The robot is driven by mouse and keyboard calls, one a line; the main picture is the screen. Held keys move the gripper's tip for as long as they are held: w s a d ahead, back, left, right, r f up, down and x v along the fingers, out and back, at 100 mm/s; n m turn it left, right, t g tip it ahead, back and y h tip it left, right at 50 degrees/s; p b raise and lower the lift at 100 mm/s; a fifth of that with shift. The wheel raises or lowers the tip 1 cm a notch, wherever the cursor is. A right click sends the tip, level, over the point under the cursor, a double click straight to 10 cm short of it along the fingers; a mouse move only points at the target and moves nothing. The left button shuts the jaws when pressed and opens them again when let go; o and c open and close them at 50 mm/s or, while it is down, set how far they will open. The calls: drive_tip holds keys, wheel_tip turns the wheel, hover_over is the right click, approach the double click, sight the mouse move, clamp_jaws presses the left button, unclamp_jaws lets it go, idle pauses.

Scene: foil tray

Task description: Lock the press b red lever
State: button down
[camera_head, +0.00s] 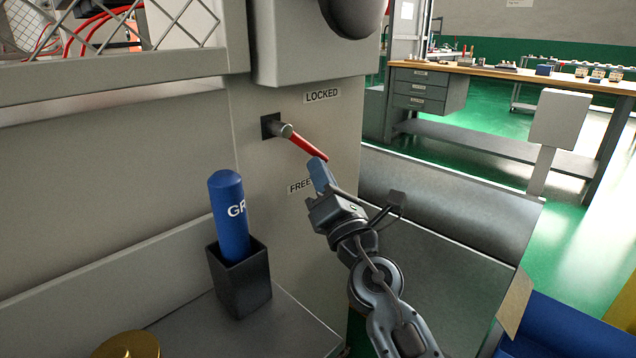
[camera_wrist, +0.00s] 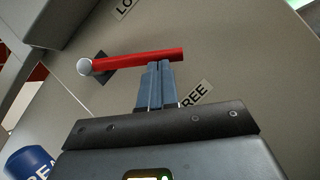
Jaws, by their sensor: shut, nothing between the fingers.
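The red lever (camera_head: 308,147) is on the press's grey side panel (camera_head: 300,230), on a round metal pivot (camera_head: 283,130) set in a black square plate. In the wrist view the red lever (camera_wrist: 140,60) lies across the tips of my shut fingers (camera_wrist: 160,70). The tips appear at its lower edge; I cannot tell whether they touch.
A blue cylinder (camera_head: 229,215) with white lettering stands in a black square holder (camera_head: 241,280) left of my arm. A gold round object (camera_head: 127,346) is at the bottom left. A grey sloped surface (camera_head: 420,200) lies to the right. A workbench (camera_head: 520,76) stands at the back right.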

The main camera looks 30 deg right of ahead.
drive_tip(key=shift+w+n+y+b, duration=0.1)
drive_tip(key=shift+n+y+b, duration=0.3)
drive_tip(key=shift+d+r+b, duration=0.1)
drive_tip(key=shift+d+b, duration=0.1)
drive_tip(key=shift+b, duration=0.1)
drive_tip(key=w+d+r+n+y+b, duration=0.1)
drive_tip(key=d+r+n+y+b, duration=0.2)
drive_tip(key=n, duration=0.7)
drive_tip(key=shift+d+r+t+y+b, duration=0.2)
drive_tip(key=shift+r+t+y+b, duration=0.2)
drive_tip(key=shift+r+y+b, duration=1.25)
drive_tip(key=shift+f+y+p, duration=0.4)
drive_tip(key=shift+f+y, duration=0.05)
drive_tip(key=shift+f, duration=0.1)
